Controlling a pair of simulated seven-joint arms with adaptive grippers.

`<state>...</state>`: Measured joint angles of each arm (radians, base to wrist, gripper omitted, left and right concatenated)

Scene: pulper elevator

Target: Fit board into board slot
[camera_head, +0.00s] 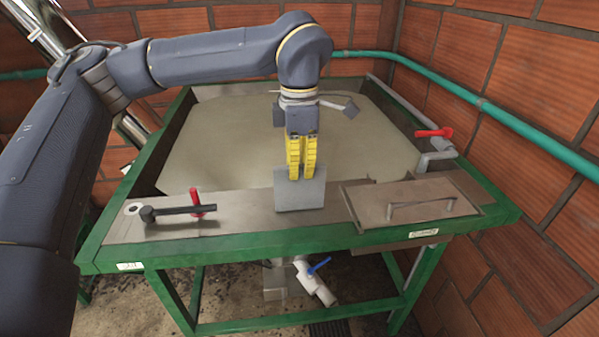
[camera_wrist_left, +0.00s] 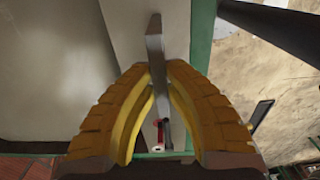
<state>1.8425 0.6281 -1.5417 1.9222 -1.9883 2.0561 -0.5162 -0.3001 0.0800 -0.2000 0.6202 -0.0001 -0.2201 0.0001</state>
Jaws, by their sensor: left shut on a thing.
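The board (camera_head: 300,192) is a flat grey plate. My left gripper (camera_head: 303,172) has yellow fingers pointing down and is shut on its upper edge. The board hangs upright, its broad face toward the head camera, over the tank's brown front ledge (camera_head: 240,210). In the left wrist view the board (camera_wrist_left: 155,45) shows nearly edge-on as a thin grey strip between the yellow fingers (camera_wrist_left: 163,75). I cannot make out the board slot, and I cannot tell whether the board's lower edge touches the ledge. My right gripper is not in view.
A black lever (camera_head: 178,211) and a red handle (camera_head: 196,203) stand on the ledge to the left. A brown lid with a handle (camera_head: 410,203) lies to the right. A green frame (camera_head: 330,241) edges the tank. A red-levered valve (camera_head: 434,132) is at the right.

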